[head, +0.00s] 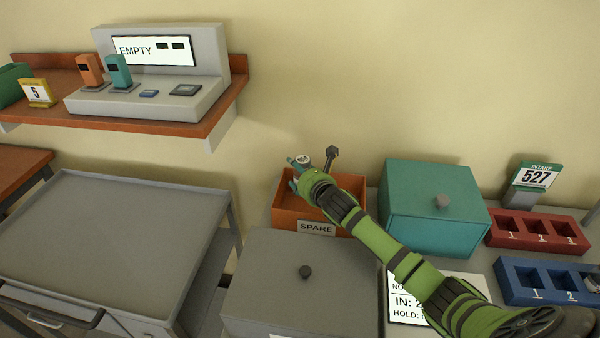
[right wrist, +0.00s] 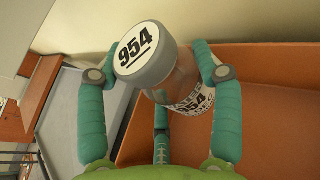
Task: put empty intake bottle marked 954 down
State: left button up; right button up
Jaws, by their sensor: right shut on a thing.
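The bottle marked 954 (right wrist: 172,62) has a grey lid with a white top reading 954 and a clear body with a white label. My right gripper (right wrist: 160,75) is shut on it and holds it tilted. In the head view my right gripper (head: 298,170) is over the orange bin (head: 284,210) labelled SPARE; the bottle's cap (head: 304,160) shows small between the fingers. The bin's orange walls also show behind the bottle in the right wrist view (right wrist: 270,125). I cannot tell whether the bottle touches the bin. My left gripper is not in view.
A teal lidded box (head: 430,220) stands right of the bin, with a grey lidded box (head: 290,290) in front. Red (head: 545,238) and blue (head: 525,290) racks are at right, near an INTAKE 527 sign (head: 535,177). An empty grey cart (head: 110,230) is at left, below a shelf (head: 190,128).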

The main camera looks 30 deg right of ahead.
jog(key=shift+f, duration=0.3)
jog(key=shift+f+b, duration=0.35)
jog(key=shift+f, duration=0.15)
jog(key=shift+f, duration=0.1)
jog(key=o, duration=1)
